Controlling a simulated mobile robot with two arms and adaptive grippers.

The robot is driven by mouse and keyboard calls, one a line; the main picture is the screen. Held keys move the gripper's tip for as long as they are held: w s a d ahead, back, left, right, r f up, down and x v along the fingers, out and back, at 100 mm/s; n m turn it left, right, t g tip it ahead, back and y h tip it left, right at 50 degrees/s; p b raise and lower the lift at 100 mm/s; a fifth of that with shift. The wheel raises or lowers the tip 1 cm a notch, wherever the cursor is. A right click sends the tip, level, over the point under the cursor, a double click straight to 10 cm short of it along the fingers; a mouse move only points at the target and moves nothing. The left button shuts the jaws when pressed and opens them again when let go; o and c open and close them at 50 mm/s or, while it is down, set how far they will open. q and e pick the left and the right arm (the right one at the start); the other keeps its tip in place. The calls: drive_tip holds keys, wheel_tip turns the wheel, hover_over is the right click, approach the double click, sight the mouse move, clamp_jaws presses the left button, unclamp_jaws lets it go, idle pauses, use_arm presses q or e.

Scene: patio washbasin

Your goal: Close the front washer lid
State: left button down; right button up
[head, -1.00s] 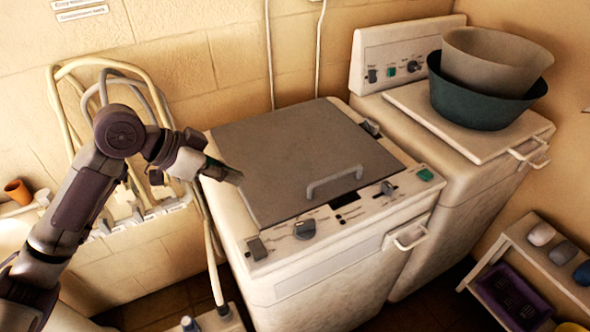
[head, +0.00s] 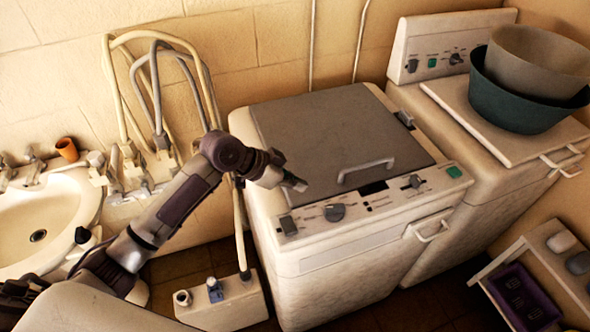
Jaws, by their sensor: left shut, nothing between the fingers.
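The front washer (head: 345,270) is a worn white machine with a control panel along its front edge. Its grey lid (head: 325,130), with a light handle (head: 366,168), lies flat over the top and looks closed. My left gripper (head: 300,186) is shut and empty, at the left front corner of the washer top, just left of the lid's front left edge. I cannot tell whether it touches the washer. My right gripper is not in view.
A second washer (head: 470,180) behind to the right carries a green basin (head: 515,105) with a grey basin (head: 540,62) in it. A washbasin (head: 75,205) is at left. A white box (head: 225,305) stands on the floor. A shelf (head: 550,265) is at lower right.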

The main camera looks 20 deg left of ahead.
use_arm(q)
drive_tip(key=shift+w+d+f, duration=0.15)
drive_tip(key=shift+d, duration=0.05)
